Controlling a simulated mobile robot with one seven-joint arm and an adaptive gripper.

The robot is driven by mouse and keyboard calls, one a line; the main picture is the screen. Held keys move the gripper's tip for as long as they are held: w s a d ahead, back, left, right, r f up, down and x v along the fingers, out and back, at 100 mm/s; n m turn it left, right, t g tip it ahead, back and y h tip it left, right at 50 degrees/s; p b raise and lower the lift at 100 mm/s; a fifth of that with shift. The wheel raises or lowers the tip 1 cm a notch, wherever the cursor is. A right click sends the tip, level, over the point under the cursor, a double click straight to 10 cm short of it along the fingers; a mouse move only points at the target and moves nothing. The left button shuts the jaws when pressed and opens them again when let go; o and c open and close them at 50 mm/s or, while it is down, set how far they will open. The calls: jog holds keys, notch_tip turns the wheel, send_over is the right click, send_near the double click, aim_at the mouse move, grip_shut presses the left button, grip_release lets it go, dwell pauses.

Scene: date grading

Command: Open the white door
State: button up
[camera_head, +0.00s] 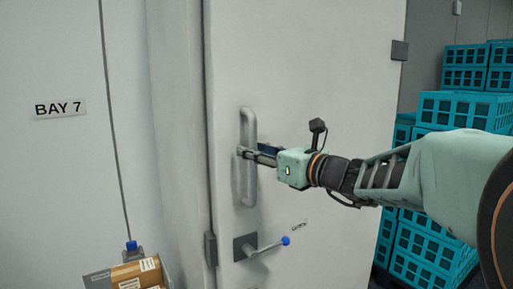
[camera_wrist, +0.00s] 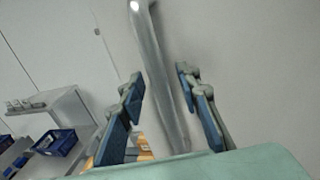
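The white door (camera_head: 335,85) fills the middle of the head view and looks shut against its frame on the left. A pale vertical pull handle (camera_head: 249,185) is fixed near its left edge. My gripper (camera_head: 244,153) is at the middle of this handle. In the wrist view the handle (camera_wrist: 163,75) runs between my two blue-padded fingers, with a visible gap on each side, so the gripper (camera_wrist: 160,85) is open around it. A lever (camera_head: 264,247) with a blue tip sits lower on the door.
Stacked teal crates (camera_head: 465,108) stand right of the door, behind my arm. A wall with a BAY 7 sign (camera_head: 60,108) is at left. Cardboard boxes (camera_head: 135,274) are at bottom left. The wrist view shows a blue bin (camera_wrist: 55,142) by a white shelf unit (camera_wrist: 65,108).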

jog(key=shift+w+a, duration=0.2)
jog(key=shift+a, duration=0.05)
jog(key=shift+c, duration=0.6)
grip_shut()
